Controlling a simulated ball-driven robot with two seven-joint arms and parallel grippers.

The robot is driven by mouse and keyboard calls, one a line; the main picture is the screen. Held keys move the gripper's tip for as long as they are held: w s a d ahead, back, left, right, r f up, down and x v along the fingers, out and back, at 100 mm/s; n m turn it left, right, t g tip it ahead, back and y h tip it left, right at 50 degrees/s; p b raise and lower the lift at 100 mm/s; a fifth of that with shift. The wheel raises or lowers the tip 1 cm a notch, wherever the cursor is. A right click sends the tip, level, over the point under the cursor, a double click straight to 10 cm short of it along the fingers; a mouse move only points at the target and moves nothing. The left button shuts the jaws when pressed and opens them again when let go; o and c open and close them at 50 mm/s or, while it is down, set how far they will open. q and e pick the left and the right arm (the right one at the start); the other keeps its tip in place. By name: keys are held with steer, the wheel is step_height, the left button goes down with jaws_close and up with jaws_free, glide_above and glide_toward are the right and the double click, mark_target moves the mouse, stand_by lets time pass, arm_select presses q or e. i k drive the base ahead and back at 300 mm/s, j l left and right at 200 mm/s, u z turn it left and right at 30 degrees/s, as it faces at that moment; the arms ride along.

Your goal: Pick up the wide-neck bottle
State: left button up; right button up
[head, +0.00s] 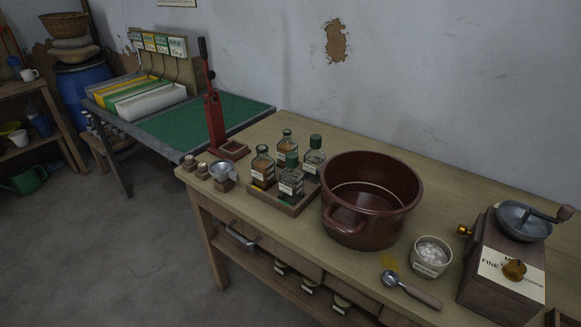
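One is at the left (262,168), one at the back (286,141), one at the right (314,157) and one at the front (291,181). Some hold brown contents; the right one looks clear. They carry pale labels. At this size I cannot tell which one is the wide-neck bottle. Neither of my grippers is in view.
A large dark red pot (367,205) stands close to the tray's right. A small funnel (222,170) is at its left. A white bowl (431,257), a scoop (410,289) and a grinder (503,265) are farther right. A red lever press (214,120) stands behind left.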

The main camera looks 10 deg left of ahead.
mark_target(263, 165)
steer(key=i+j+z, duration=0.2)
steer(key=j, duration=0.4)
steer(key=j+z, duration=0.15)
steer(key=j, duration=0.5)
steer(key=i+j+z, duration=0.2)
steer(key=j, duration=0.45)
steer(key=k, duration=0.05)
